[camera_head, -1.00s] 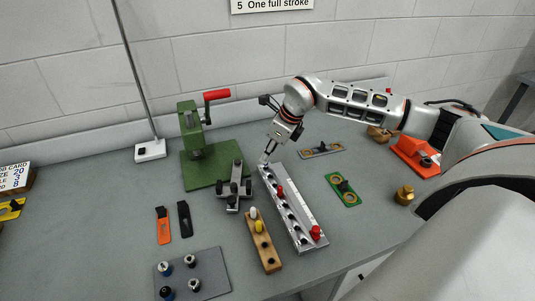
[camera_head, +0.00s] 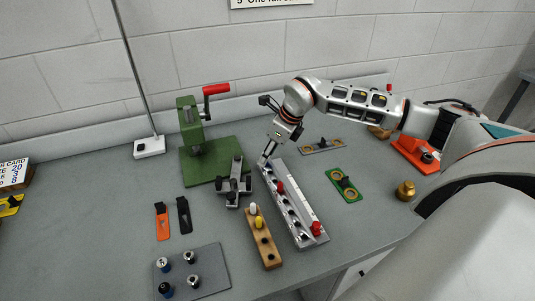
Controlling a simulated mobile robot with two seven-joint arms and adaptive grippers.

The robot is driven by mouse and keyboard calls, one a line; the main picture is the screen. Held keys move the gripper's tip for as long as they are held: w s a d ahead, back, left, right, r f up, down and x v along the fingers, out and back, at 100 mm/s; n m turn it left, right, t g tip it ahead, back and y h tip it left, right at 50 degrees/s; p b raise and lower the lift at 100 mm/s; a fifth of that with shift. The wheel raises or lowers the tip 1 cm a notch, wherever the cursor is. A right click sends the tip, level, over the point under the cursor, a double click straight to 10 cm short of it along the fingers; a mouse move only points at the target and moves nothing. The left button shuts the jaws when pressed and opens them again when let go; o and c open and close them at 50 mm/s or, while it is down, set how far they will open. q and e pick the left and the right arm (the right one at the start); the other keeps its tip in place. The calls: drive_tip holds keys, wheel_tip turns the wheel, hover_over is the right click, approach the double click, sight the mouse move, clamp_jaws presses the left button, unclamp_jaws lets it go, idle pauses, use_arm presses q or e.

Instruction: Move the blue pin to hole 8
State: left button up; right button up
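A long metal rail (camera_head: 307,212) with a row of holes lies on the bench. It carries a red pin (camera_head: 280,187) near its middle and another red pin (camera_head: 316,229) at its near end. My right gripper (camera_head: 266,159) points down at the far end of the rail. Its fingertips are very small here, so I cannot tell whether they are open or hold anything. I cannot make out a blue pin clearly; one at the fingertips would be hidden or too small. A wooden block (camera_head: 272,258) beside the rail holds a white pin (camera_head: 253,209) and a yellow pin (camera_head: 258,222). My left gripper is not in view.
A green press (camera_head: 191,140) with a red handle and a grey fixture (camera_head: 234,187) stand left of the rail. A green plate (camera_head: 343,184) and brass knob (camera_head: 405,190) lie right.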

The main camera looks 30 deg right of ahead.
drive_tip(key=v, duration=1.2)
